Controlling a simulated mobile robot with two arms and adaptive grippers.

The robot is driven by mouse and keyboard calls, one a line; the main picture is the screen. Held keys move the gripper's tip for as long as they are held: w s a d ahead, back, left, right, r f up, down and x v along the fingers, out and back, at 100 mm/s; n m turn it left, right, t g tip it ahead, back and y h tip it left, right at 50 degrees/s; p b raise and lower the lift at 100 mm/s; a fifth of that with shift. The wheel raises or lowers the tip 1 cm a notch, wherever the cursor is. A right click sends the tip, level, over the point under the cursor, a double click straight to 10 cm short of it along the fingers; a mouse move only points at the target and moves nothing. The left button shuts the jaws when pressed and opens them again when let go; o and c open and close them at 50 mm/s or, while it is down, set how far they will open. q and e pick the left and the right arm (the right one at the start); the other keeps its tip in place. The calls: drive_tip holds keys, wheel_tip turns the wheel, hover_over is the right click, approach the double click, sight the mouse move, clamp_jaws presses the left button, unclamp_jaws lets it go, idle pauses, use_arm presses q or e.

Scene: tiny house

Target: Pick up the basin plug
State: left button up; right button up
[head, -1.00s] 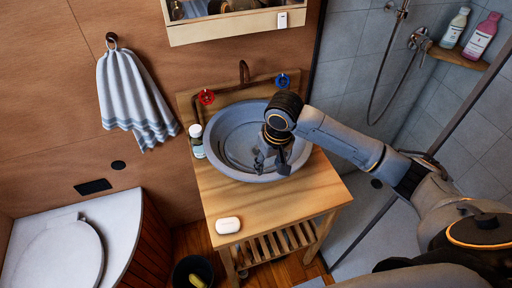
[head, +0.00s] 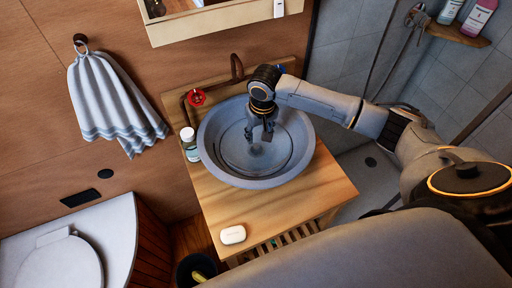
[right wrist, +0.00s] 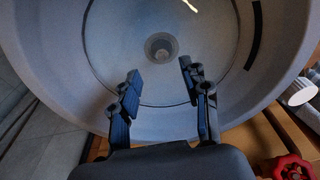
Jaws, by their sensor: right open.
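The grey round basin (head: 213,160) stands on a wooden washstand. The basin plug (right wrist: 160,47) is a small grey round piece at the drain in the basin's bottom, seen in the right wrist view. In the head view the drain spot (head: 257,150) is small and partly covered by my gripper. My right gripper (head: 260,136) points down inside the basin, over its middle. In the right wrist view its two fingers (right wrist: 161,75) are spread apart with nothing between them, and the plug shows beyond the gap between the tips. My left gripper is not in view.
A small bottle (head: 190,146) stands left of the basin and a soap bar (head: 232,235) lies at the front of the washstand top (head: 285,208). The tap (head: 237,69) and a red knob (head: 196,97) are behind the basin. A cabinet (head: 215,22) hangs above.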

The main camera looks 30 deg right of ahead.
sight(256, 146)
drive_tip(key=shift+w+f, duration=0.1)
drive_tip(key=shift+f, duration=0.6)
drive_tip(key=shift+w+f, duration=0.15)
drive_tip(key=shift+f, duration=0.2)
drive_tip(key=shift+w+f, duration=0.15)
drive_tip(key=shift+f, duration=0.1)
drive_tip(key=f, duration=0.1)
drive_tip(key=f+p, duration=0.1)
drive_tip(key=f, duration=0.2)
drive_tip(key=shift+w+p, duration=0.3)
drive_tip(key=shift+w, duration=0.05)
drive_tip(key=shift+w+f, duration=0.1)
drive_tip(key=shift+f, duration=0.35)
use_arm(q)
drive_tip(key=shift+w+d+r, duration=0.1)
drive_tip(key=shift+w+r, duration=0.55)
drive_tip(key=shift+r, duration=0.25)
use_arm(e)
clamp_jaws()
